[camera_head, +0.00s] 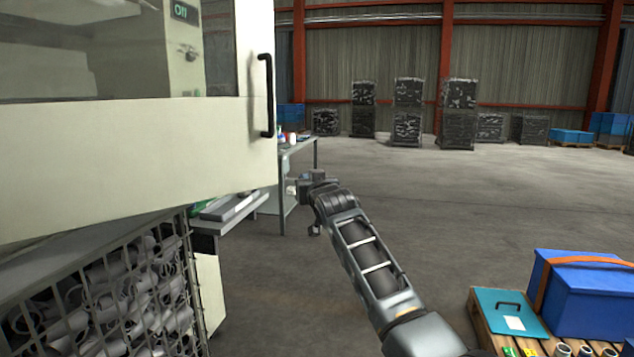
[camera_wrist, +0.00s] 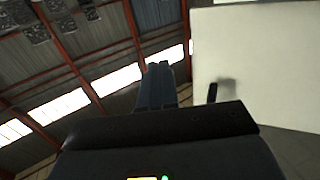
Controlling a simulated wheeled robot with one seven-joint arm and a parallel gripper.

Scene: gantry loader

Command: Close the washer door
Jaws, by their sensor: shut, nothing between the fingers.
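The washer door (camera_head: 130,150) is a large cream panel with a window in its upper part, filling the upper left of the head view. Its black vertical bar handle (camera_head: 265,95) sits near the door's right edge. My gripper (camera_head: 292,189) is just right of the door's lower right corner, below the handle, and looks apart from the door. In the wrist view the shut fingers (camera_wrist: 158,85) point up, with nothing between them. The pale door (camera_wrist: 260,65) fills the right side there, with a dark handle-like shape (camera_wrist: 213,93) beside the fingers. Whether the door stands ajar is hard to tell.
A wire basket of metal parts (camera_head: 110,290) stands below the door. A grey bench (camera_head: 300,147) with small items is behind my gripper. A blue box (camera_head: 590,295) and teal case (camera_head: 508,312) rest on a pallet at lower right. The middle floor is clear.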

